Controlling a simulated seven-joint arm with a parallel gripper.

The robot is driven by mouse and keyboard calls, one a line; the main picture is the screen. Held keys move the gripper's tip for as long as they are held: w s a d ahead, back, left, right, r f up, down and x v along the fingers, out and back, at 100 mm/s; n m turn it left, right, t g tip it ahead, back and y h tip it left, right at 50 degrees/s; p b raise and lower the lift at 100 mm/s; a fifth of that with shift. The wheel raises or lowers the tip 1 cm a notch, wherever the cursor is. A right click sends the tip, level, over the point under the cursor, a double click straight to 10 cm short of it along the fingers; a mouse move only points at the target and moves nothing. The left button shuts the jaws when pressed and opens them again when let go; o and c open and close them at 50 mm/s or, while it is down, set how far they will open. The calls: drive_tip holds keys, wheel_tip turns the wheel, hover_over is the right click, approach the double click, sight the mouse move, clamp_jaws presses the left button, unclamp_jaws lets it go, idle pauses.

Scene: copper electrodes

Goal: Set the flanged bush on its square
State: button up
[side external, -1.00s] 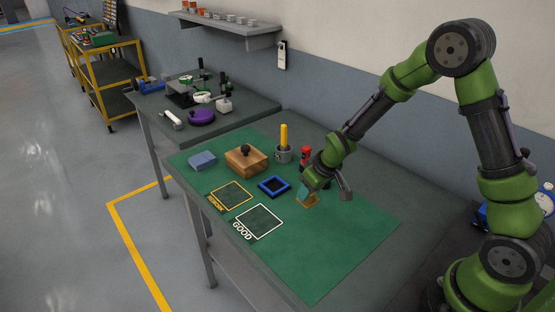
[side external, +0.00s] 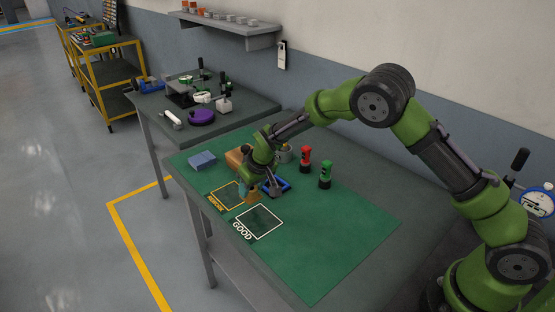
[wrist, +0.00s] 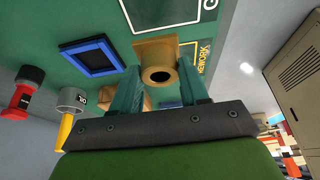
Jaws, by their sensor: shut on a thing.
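The brass-coloured flanged bush (wrist: 150,50) is held between the two green fingers of my gripper (wrist: 160,88), its bored end facing the wrist camera. In the side external view the bush (side external: 252,199) hangs below my gripper, between the two marked squares; its exact height above the mat is hard to judge. The yellow-outlined REWORK square (side external: 222,196) is to its left. The white-outlined GOOD square (side external: 262,222) is just below and right. Both squares look empty.
The blue-framed dark tray (wrist: 90,57) is close behind my gripper. A wooden block (side external: 235,157), a blue block (side external: 202,161), a grey pot (side external: 287,154), a red stamp (side external: 305,158) and a green stamp (side external: 325,175) stand farther back. The green mat's front right is clear.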

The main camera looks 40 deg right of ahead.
drive_tip(key=w, duration=0.3)
drive_tip(key=w+a, duration=0.1)
drive_tip(key=w, duration=0.5)
drive_tip(key=shift+a+f, duration=0.2)
drive_tip(key=shift+f, duration=1.95)
drive_tip(key=shift+f, duration=0.15)
drive_tip(key=o, duration=1.3)
